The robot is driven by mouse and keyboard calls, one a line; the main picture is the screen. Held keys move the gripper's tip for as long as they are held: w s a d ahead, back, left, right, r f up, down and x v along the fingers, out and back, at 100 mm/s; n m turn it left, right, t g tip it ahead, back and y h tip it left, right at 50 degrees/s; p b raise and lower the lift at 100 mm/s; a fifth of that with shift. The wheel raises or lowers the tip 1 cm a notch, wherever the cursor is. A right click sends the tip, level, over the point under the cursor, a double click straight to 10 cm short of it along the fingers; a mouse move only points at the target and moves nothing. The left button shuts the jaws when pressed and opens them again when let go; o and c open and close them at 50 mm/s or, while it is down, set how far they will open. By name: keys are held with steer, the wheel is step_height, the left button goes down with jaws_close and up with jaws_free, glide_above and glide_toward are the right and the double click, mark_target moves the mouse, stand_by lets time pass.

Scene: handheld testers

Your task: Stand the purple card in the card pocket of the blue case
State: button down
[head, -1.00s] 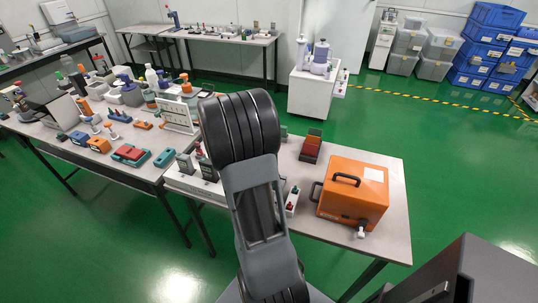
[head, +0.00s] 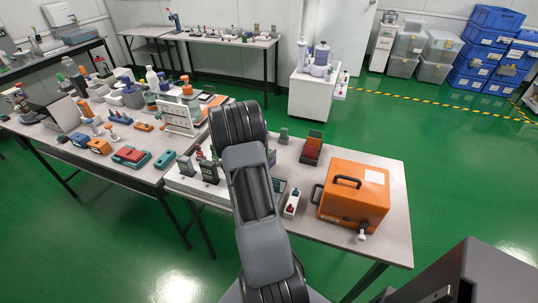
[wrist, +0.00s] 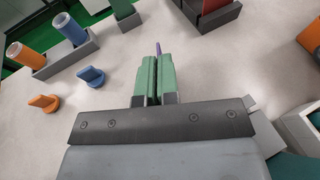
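My gripper (wrist: 157,62) has green fingertips close together in the wrist view. A thin purple strip, which looks like the edge of the purple card (wrist: 158,47), sticks out between them. The fingers appear shut on it, over the pale grey table. In the head view my arm hides the gripper; a small purple patch (head: 272,157) shows at the arm's right edge. I cannot clearly make out the blue case or its card pocket; a dark bluish thing (head: 278,186) is partly hidden beside my arm.
A dark holder with a red part (wrist: 208,14) stands beyond the gripper to the right. An orange case (head: 353,192) stands on the table's right. Orange (wrist: 26,54) and blue (wrist: 68,28) cylinders stand in a grey rack at left. Bare tabletop surrounds the fingertips.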

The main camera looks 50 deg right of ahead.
steer(key=shift+f+b, duration=0.2)
steer(key=shift+b, duration=0.1)
steer(key=c, duration=1.4)
jaws_free()
steer(key=shift+r, duration=0.1)
